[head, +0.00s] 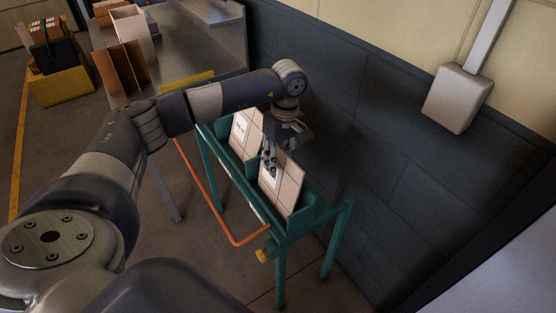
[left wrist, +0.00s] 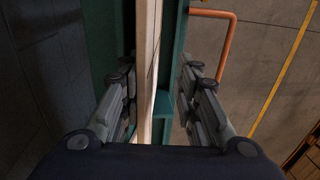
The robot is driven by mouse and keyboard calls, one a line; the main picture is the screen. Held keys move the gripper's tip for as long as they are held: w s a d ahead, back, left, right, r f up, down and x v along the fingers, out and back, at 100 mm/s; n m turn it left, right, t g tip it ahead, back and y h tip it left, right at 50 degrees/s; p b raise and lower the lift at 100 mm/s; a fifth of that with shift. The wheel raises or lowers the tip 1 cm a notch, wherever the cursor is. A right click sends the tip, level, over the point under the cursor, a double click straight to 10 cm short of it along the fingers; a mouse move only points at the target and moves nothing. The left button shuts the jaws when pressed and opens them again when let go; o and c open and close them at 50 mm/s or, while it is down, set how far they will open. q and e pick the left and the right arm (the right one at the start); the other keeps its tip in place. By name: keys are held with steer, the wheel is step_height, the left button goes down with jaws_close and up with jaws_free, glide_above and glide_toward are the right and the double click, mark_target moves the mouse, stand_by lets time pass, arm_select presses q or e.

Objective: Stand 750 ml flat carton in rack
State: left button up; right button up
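A flat tan carton (head: 286,188) stands on edge in the near part of the green rack (head: 307,213), leaning slightly. A second flat carton (head: 240,132) with a white label stands farther back in the rack; its print is too small to read. My left gripper (head: 269,163) points down at the near carton's upper edge. In the left wrist view the carton (left wrist: 148,60) shows edge-on between the gripper's spread fingers (left wrist: 157,82). The left finger is close to it; I cannot tell whether it touches. A gap shows on the right. My right gripper is not in view.
An orange rail (head: 215,208) runs along the rack's open side. A dark wall (head: 350,130) stands close behind the rack. A metal table (head: 205,45) with open brown cartons (head: 122,70) is at the back left. A yellow bin (head: 62,88) stands on the floor.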

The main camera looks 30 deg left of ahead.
arm_select(q)
steer(key=shift+r, duration=0.2)
steer(key=r, duration=0.4)
steer(key=w+r, duration=0.1)
steer(key=r, duration=0.6)
steer(key=shift+w+d+r, duration=0.15)
steer(key=shift+d+r, duration=0.1)
steer(key=shift+r, duration=0.05)
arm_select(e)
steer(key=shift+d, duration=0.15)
arm_select(q)
steer(key=shift+f, duration=0.1)
